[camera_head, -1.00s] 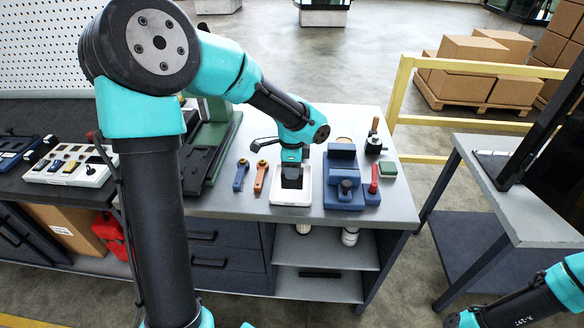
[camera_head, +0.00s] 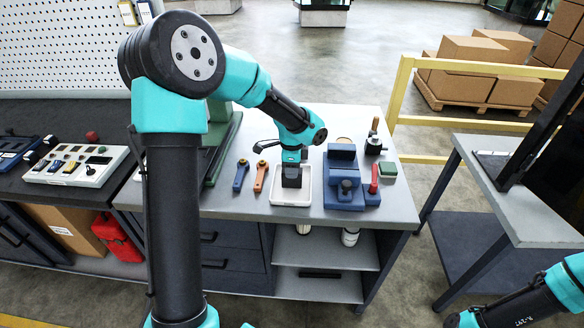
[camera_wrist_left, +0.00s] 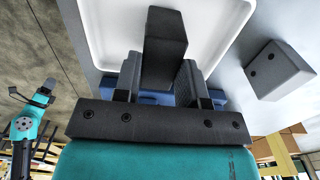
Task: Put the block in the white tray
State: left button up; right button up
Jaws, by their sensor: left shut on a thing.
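The white tray (camera_head: 290,202) lies on the grey bench top, and my left gripper (camera_head: 291,178) is over it. In the left wrist view, a dark grey block (camera_wrist_left: 165,42) stands out from between the two fingers of my left gripper (camera_wrist_left: 158,78), which is shut on it. The white tray floor (camera_wrist_left: 215,25) shows behind the block in that view. I cannot tell whether the block touches the tray floor.
A blue vise (camera_head: 344,190) stands close to the right of the tray. A red-handled tool (camera_head: 374,180) and a green block (camera_head: 387,169) are beyond it. A second table (camera_head: 530,210) stands right.

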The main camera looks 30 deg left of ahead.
pick_arm(q)
jog(key=shift+f, duration=0.1)
jog(key=o, duration=1.2)
jog(key=shift+f, duration=0.1)
jog(key=shift+c, duration=0.2)
notch_tip(320, 180, up, 12)
dwell(0.5)
